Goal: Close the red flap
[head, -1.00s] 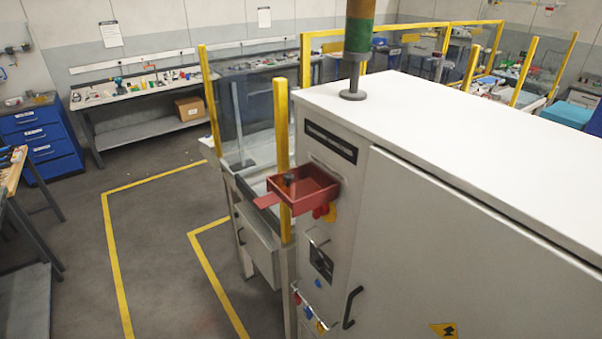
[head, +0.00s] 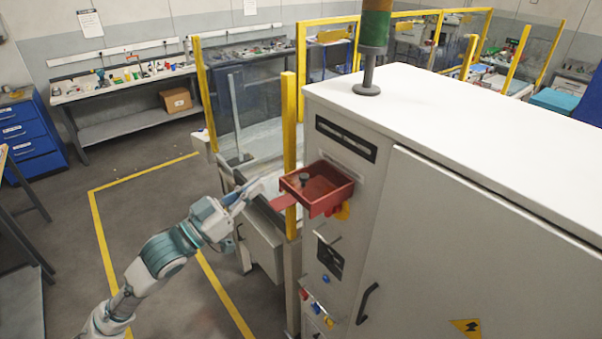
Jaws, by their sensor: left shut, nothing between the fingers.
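A red open box (head: 318,188) is fixed to the front of the grey cabinet (head: 345,165), with a dark knob inside it. A flat red flap (head: 284,201) sticks out from the box's left side, partly behind a yellow post. My left gripper (head: 250,188) is shut and empty, just left of the flap and a little above it. A small gap seems to lie between them, but I cannot tell the depth. My right gripper is not in view.
The cabinet has a black door handle (head: 367,303) and coloured buttons below the box. A yellow post (head: 289,140) with a clear panel stands beside the flap. A workbench (head: 130,90) and blue drawers (head: 28,135) are at the back left.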

